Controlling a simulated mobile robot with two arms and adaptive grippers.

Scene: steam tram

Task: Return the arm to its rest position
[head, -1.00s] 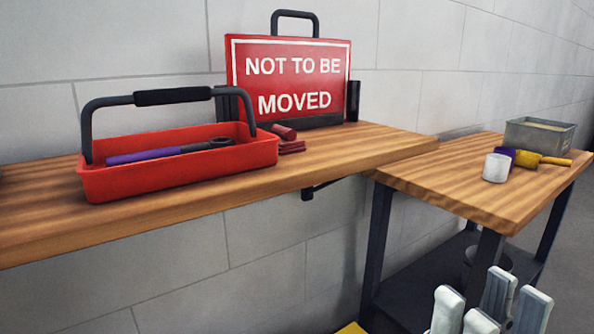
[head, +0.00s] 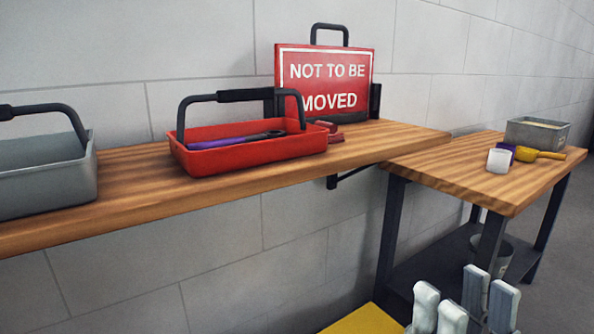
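My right gripper (head: 464,302) shows at the bottom right edge. Its pale finger parts point up and stand apart, with nothing held between them. It is in front of the small wooden table (head: 500,192) and below its top, touching nothing that I can see. The rest of my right arm is outside the picture. My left gripper and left arm are not in view.
A wall shelf (head: 130,200) holds a grey toolbox (head: 45,185), a red toolbox (head: 250,150) with a purple-handled tool (head: 235,139), and a red sign (head: 325,82). The table holds a white cup (head: 498,160), a yellow tool (head: 540,154) and a metal box (head: 538,133). A yellow surface (head: 365,320) lies low.

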